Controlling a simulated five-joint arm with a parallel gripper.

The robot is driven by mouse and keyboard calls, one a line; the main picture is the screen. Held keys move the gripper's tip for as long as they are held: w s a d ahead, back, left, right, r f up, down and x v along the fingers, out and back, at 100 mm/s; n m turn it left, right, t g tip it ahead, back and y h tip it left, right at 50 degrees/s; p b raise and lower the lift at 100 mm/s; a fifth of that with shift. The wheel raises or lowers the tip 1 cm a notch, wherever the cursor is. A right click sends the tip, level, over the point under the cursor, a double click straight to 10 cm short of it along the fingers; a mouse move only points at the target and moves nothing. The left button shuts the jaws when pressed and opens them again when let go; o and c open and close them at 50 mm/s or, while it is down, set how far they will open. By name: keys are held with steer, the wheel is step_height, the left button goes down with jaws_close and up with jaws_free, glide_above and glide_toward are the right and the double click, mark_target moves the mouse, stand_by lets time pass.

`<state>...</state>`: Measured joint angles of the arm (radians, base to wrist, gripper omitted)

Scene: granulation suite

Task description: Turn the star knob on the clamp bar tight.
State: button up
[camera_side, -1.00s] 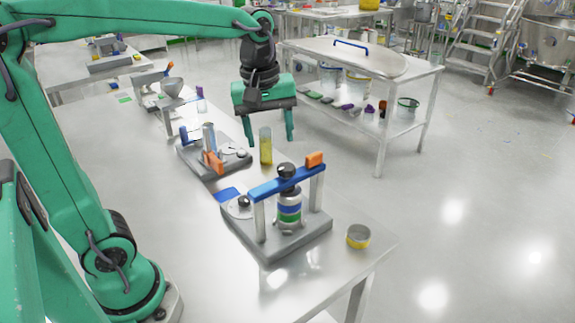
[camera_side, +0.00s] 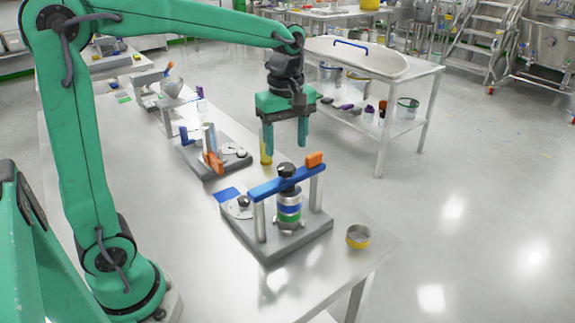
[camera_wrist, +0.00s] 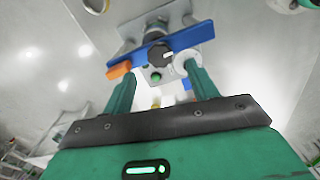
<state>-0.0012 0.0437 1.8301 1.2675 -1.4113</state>
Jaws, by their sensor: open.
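The black star knob (camera_side: 286,170) sits on top of the blue clamp bar (camera_side: 264,189), which spans two posts over a grey base plate (camera_side: 270,246). Under the bar stands a banded cylinder (camera_side: 289,210). My gripper (camera_side: 286,151) is open and empty, fingers down, above the knob. In the wrist view the knob (camera_wrist: 160,55) shows beyond and between the fingertips of my gripper (camera_wrist: 161,70), with the clamp bar (camera_wrist: 200,34) behind it. I see no contact with the knob.
An orange block (camera_side: 314,160) stands at the bar's right end. A yellow-banded metal cup (camera_side: 358,237) is near the table's right edge. The table front is clear.

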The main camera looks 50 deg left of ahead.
mark_target(286, 167)
steer(key=shift+f, duration=2.75)
steer(key=c, duration=1)
